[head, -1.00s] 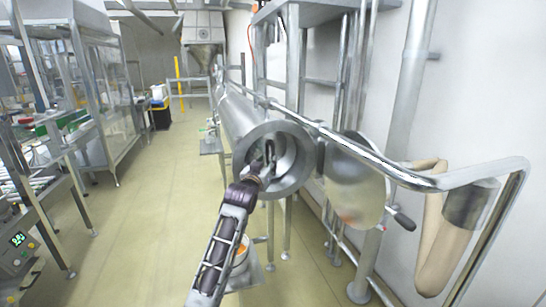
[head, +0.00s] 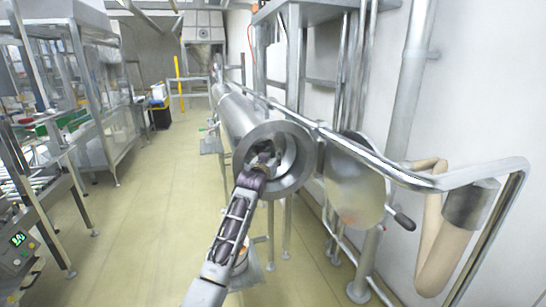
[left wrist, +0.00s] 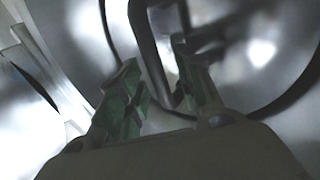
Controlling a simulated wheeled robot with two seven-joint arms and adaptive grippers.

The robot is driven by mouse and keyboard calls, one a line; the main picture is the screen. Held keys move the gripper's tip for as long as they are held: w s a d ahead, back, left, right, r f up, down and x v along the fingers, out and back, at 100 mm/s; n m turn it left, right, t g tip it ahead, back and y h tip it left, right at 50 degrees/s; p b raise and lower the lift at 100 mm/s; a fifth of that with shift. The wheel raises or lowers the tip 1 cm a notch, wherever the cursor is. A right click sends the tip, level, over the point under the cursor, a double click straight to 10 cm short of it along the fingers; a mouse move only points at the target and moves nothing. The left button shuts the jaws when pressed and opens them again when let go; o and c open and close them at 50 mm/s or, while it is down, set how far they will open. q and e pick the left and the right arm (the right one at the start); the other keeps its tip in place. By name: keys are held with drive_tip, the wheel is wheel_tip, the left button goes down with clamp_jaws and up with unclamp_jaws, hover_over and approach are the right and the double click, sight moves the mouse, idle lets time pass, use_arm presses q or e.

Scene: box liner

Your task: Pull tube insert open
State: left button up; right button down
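A large grey metal tube (head: 238,114) lies along the middle of the head view, its round mouth facing me. The insert (head: 287,150) sits inside the mouth as shiny metal surfaces. My left gripper (head: 263,152) reaches into the mouth and hides part of the insert in the head view. In the left wrist view, my left gripper (left wrist: 160,88) has its two green-padded fingers apart. A dark, bent handle (left wrist: 148,50) on the insert (left wrist: 230,50) runs between them. I cannot see clear contact on both sides. My right gripper is not in view.
A round metal door (head: 355,180) hangs open right of the mouth, with a black-knobbed lever (head: 402,217). A bent steel rail (head: 420,181) crosses in front of it. A bucket (head: 240,258) stands below the tube. The floor (head: 165,225) at left is clear.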

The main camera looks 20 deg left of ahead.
use_arm(q)
drive_tip(key=shift+w, duration=0.35)
clamp_jaws()
idle(0.3)
